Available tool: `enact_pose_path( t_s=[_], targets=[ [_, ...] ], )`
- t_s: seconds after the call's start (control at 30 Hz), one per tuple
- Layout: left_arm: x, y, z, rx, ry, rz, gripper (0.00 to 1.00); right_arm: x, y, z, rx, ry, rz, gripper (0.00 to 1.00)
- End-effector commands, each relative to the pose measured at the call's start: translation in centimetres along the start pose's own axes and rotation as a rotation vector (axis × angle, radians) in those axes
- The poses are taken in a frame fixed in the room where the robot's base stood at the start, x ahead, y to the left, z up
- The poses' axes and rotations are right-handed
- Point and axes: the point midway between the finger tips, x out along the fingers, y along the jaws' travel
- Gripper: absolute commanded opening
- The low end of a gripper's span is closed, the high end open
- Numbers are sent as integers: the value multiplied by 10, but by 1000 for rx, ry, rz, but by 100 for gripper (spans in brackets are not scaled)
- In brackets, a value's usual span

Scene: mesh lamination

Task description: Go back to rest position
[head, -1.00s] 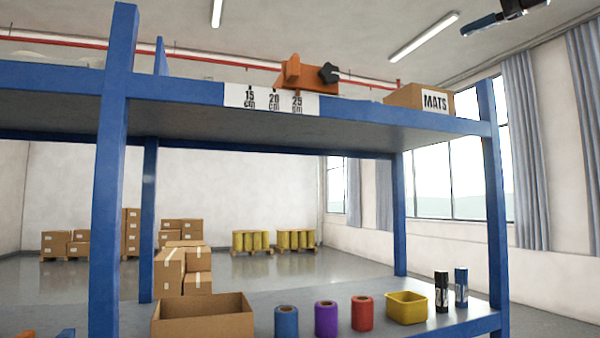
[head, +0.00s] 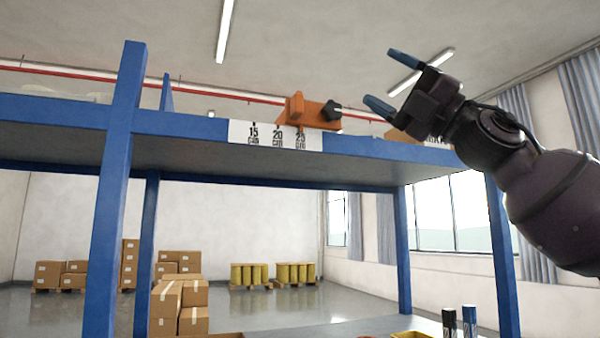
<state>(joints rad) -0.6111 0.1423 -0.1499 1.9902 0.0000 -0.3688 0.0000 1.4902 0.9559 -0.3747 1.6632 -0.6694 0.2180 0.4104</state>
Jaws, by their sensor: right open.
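My right gripper (head: 385,78) is open and empty, with blue fingertips pointing left. It is raised in the upper right of the head view, in front of the upper shelf's right end, and covers most of the MATS box (head: 403,136). My left gripper is out of view. An orange device with a black knob (head: 318,112) sits on the upper shelf, left of and below the right gripper and apart from it. A white scale strip marked 15, 20 and 25 cm (head: 262,134) is on the shelf's front edge.
The blue rack's left post (head: 112,190) and right post (head: 506,270) stand ahead. Two upright cylinders (head: 449,322) and the rim of a yellow bin (head: 411,335) show at the lower edge. Cartons (head: 180,305) and yellow drums (head: 250,273) stand behind.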

Motion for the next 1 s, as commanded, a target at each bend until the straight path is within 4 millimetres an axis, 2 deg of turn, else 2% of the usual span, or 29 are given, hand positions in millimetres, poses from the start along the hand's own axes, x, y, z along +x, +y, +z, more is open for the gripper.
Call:
enact_pose_path(
  t_s=[0.03,0.1,0.27,0.53,0.77,1.0],
  targets=[
    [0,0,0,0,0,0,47,-11,-27,2,51,-38,3,70],
    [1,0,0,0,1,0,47,-26,-57,4,111,-94,10,70],
    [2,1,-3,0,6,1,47,-68,-127,6,249,-233,1,70],
    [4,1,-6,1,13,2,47,-157,-239,-9,478,-480,-60,70],
    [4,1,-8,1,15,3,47,-245,-322,-42,670,-693,-134,70],
    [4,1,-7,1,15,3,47,-343,-390,-96,865,-914,-213,70]
  ],
)
